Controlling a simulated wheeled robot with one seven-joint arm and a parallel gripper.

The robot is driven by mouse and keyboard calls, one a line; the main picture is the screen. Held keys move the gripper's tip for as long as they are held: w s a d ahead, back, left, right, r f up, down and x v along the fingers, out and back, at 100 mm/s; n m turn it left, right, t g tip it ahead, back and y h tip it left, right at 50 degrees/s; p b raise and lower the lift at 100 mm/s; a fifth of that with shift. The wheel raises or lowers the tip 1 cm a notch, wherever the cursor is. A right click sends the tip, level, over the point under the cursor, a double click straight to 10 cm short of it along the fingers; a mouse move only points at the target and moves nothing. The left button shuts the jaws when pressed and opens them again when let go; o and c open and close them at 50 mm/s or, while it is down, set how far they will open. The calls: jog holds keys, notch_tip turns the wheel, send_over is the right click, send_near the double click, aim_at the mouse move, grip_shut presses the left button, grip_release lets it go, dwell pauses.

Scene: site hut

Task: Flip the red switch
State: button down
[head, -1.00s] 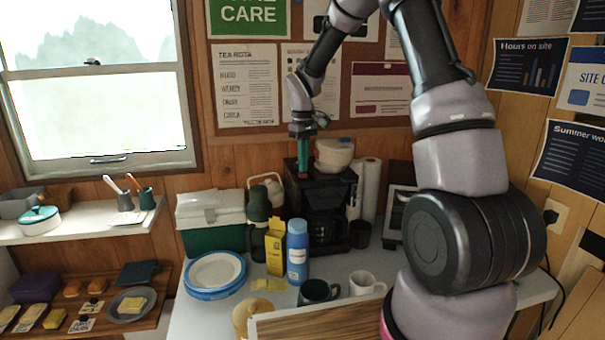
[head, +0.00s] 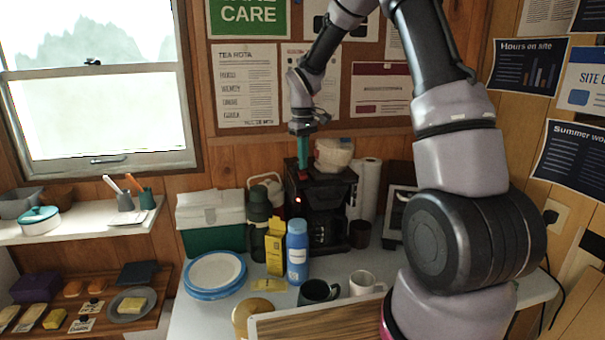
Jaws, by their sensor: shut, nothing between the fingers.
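The fingertips are right at the switch in the picture. I cannot tell whether they touch it, and they may hide part of it.
A blue bottle (head: 297,250), a yellow carton (head: 275,246) and a dark green flask (head: 258,222) stand left of the machine. A white bowl-like item (head: 334,153) is close behind my gripper. Mugs (head: 361,283) and blue-rimmed plates (head: 216,271) are in front.

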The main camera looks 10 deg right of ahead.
aim_at(304, 175)
jog(key=shift+r, duration=2.6)
jog(key=s+d+r+m+t, duration=0.3)
jog(key=s+r+m, duration=0.2)
jog(key=s+r, duration=0.8)
jog(key=s+d+r+m+t+y, duration=0.2)
jog(key=s+r+m+t, duration=0.1)
jog(key=s, duration=1.3)
jog(key=shift+d+m+t, duration=0.25)
jog(key=shift+m+t, duration=0.35)
jog(key=shift+m, duration=0.5)
